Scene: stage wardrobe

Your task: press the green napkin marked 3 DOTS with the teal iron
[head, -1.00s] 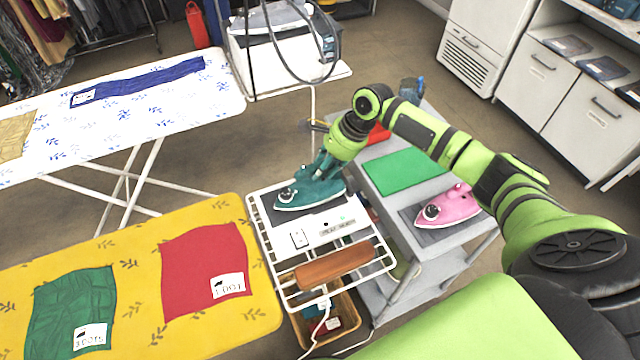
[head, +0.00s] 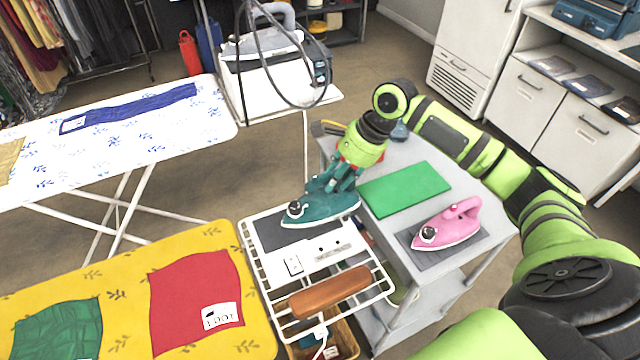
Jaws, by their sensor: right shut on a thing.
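The teal iron (head: 322,209) is held in my right gripper (head: 335,180), whose fingers are shut on its handle. The iron is over the right part of the white wire rack, and some of the dark rest pad (head: 272,233) shows bare at its left. The green napkin (head: 58,328) lies on the yellow ironing board (head: 205,245) at the lower left. Its label is mostly cut off by the bottom edge of the head view. My left gripper is not in view.
A red napkin (head: 195,295) marked 1 DOT lies between the green napkin and the wire rack (head: 385,283). A pink iron (head: 448,226) and a green mat (head: 405,188) are on the grey cart. A white board (head: 120,150) with a blue cloth stands behind.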

